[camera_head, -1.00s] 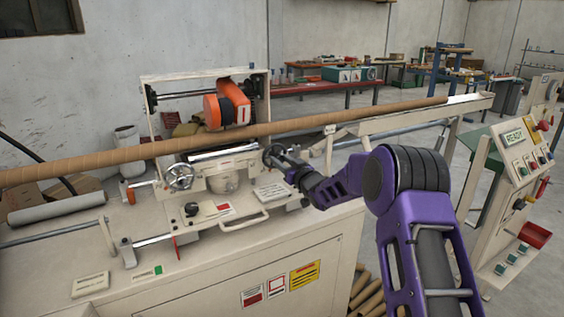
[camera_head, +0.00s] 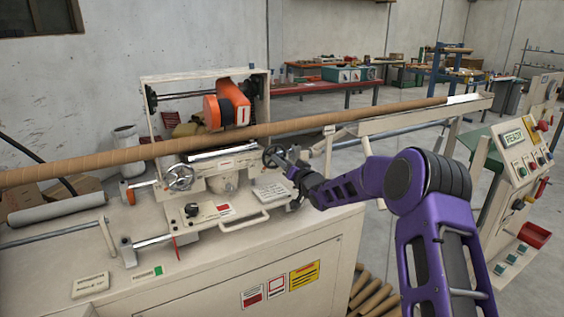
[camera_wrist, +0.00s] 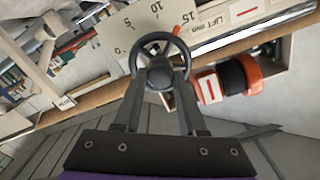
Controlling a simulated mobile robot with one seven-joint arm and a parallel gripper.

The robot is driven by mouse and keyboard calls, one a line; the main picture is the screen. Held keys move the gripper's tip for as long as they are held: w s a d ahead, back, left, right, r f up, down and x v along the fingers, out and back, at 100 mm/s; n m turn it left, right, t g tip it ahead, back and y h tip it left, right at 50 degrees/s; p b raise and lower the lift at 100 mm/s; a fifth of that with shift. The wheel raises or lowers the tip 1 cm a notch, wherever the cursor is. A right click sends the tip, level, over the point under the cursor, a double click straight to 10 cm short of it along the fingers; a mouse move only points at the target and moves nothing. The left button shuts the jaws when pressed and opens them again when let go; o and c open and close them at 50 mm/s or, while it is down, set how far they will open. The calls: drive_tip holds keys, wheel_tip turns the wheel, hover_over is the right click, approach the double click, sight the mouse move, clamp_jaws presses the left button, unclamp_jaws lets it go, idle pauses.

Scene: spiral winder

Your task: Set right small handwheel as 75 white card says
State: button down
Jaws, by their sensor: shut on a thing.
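The right small handwheel (camera_head: 274,156) is a dark round wheel at the right end of the winding machine. My gripper (camera_head: 284,164) is at this wheel, with my purple arm coming in from the right. In the wrist view the handwheel (camera_wrist: 160,62) shows its rim and round hub, and my gripper (camera_wrist: 160,84) is shut on the hub. Behind it is a pale scale plate (camera_wrist: 128,27) marked 0, 5, 10, 15 and "LIFT mm". An orange pointer (camera_wrist: 176,31) shows near the 15. A white card (camera_head: 271,192) lies on the machine top; its text is too small to read.
A larger handwheel (camera_head: 180,177) stands to the left. A long brown tube (camera_head: 110,164) crosses above the machine, past an orange winding head (camera_head: 226,105). Another card (camera_head: 91,285) lies at the front left. A control panel (camera_head: 522,150) stands at the right.

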drive_tip(key=shift+m, duration=1.2)
drive_tip(key=shift+c, duration=2.3)
unclamp_jaws()
drive_tip(key=shift+d, duration=0.1)
drive_tip(key=v, duration=1.7)
drive_tip(key=shift+s, duration=0.15)
